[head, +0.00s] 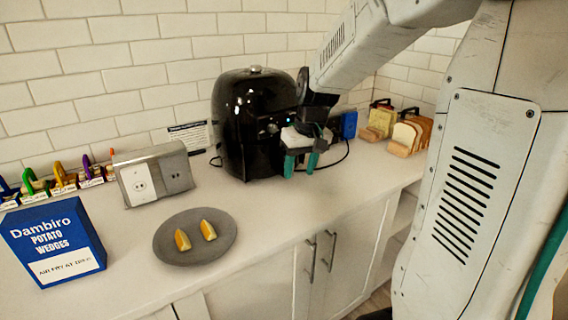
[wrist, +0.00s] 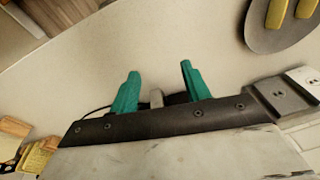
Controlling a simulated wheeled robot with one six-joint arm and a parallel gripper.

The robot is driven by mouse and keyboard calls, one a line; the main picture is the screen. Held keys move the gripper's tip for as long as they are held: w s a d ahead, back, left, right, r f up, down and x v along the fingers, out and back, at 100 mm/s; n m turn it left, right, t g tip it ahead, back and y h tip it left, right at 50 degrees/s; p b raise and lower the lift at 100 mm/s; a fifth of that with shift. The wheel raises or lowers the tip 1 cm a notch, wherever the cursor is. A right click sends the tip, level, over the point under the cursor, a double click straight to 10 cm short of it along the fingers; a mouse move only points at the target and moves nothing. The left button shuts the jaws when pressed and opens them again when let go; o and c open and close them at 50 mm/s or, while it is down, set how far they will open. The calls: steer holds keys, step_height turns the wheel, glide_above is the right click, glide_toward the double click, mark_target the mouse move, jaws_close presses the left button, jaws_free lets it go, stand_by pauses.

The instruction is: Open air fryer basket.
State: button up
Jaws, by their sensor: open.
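The black, glossy air fryer (head: 248,120) stands upright on the counter against the tiled wall in the head view. My gripper (head: 300,166) is in front of its right side, with its teal fingers apart and pointing down. The basket front and handle are mostly hidden behind my gripper, so I cannot tell if the basket is shut. In the wrist view my gripper (wrist: 160,70) shows two spread teal fingers. A small grey piece (wrist: 156,97) shows between their bases; I cannot tell whether it is the handle. I see no clear contact with the fryer.
A grey plate (head: 170,255) with two potato wedges lies front left of the fryer. A blue potato wedges box (head: 55,243) and a metal outlet box (head: 152,174) stand left. Bread slices (head: 404,138) in racks stand right. The counter before the fryer is clear.

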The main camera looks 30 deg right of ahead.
steer(key=w+d+r+n+t, duration=0.1)
steer(key=w+d+r+t, duration=0.2)
steer(key=w, duration=0.5)
steer(key=shift+n+h, duration=0.3)
steer(key=shift+h, duration=0.1)
steer(key=shift+s+d+x, duration=0.1)
steer(key=shift+d+x, duration=0.05)
steer(key=shift+x, duration=1.35)
steer(key=shift+s+d+x, duration=0.1)
steer(key=shift+d+x, duration=0.05)
steer(key=shift+x, duration=1.4)
steer(key=shift+d+x, duration=0.15)
steer(key=shift+x, duration=1.35)
steer(key=shift+f, duration=0.1)
jaws_close()
